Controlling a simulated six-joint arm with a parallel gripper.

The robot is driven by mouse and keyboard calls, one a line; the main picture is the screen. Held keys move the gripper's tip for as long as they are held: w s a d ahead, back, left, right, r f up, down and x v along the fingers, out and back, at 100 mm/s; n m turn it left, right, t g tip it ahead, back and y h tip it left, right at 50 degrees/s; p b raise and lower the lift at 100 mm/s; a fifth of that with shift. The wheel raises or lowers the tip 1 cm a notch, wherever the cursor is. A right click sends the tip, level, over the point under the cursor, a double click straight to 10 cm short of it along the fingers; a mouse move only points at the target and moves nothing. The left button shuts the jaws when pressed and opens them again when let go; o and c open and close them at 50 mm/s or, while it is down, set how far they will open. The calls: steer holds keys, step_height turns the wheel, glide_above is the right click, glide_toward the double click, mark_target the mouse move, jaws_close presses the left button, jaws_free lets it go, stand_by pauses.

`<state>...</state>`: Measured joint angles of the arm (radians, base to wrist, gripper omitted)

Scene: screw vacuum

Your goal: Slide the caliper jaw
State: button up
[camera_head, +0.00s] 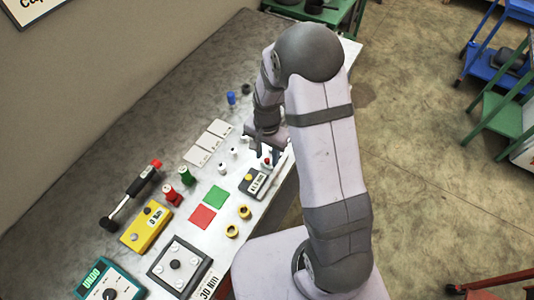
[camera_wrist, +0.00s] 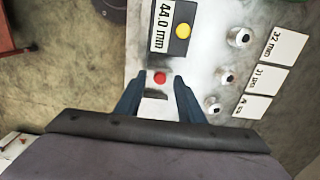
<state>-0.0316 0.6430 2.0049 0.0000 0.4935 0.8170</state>
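The caliper shows as a dark display box (camera_wrist: 163,32) reading 44.0 mm with a yellow button, at the top of the wrist view. It also shows in the head view (camera_head: 254,183). A red knob (camera_wrist: 160,78), which looks like the sliding jaw's handle, lies just below the box. My gripper (camera_wrist: 157,82) is open, one blue finger on each side of the knob. There appears to be a gap on both sides; contact cannot be told. In the head view my gripper (camera_head: 267,152) is over the bench's right side, and the jaw is partly hidden.
Several pale metal pieces with dark holes (camera_wrist: 227,77) stand right of the caliper, beside white size cards (camera_wrist: 279,48). Green (camera_head: 216,196) and red (camera_head: 202,217) squares, yellow rings (camera_head: 244,212) and a yellow 0 Nm box (camera_head: 146,226) lie nearer on the bench.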

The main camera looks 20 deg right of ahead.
steer(key=shift+f, duration=0.1)
jaws_close()
steer(key=w+d, duration=0.3)
steer(key=shift+w+d+b, duration=0.25)
steer(key=shift+w+b, duration=0.05)
jaws_free()
steer(key=shift+w+d, duration=0.1)
step_height(320, 180, up, 8)
steer(key=b, duration=0.2)
steer(key=shift+f, duration=0.25)
